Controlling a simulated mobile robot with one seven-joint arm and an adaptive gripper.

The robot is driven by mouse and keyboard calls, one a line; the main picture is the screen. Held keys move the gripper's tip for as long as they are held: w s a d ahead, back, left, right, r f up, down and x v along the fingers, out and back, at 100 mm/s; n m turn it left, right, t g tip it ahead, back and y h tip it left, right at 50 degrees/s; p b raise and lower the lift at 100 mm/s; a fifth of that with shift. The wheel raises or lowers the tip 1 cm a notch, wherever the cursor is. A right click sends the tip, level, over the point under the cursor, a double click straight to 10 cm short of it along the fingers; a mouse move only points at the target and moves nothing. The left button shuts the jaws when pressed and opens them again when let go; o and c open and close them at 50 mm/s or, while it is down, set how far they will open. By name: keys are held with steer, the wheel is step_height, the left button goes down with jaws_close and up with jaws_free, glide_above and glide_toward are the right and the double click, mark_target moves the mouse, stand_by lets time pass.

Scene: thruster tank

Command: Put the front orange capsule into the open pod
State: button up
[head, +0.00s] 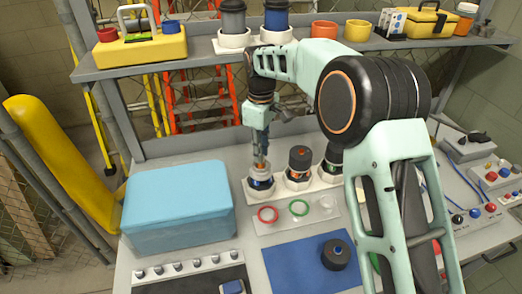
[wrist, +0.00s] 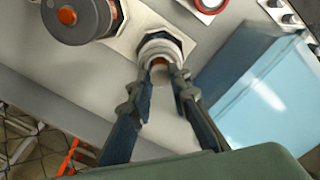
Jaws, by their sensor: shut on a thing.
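My gripper (head: 261,150) is above the left pod (head: 260,184), a dark, blue-banded cylinder in a white base at the left of a row. The orange capsule (head: 261,166) also shows in the head view, upright, at the pod's top. The fingers hide much of it. I cannot tell how deep it sits in the pod, or whether it touches the inside.
A light-blue box (head: 178,205) is close on the left. Red and green rings (head: 267,214) lie in front. A dark blue-topped cap (head: 336,254) sits on a blue mat (head: 290,270).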

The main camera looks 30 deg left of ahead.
steer(key=o, duration=0.9)
step_height(320, 180, up, 12)
stand_by(0.5)
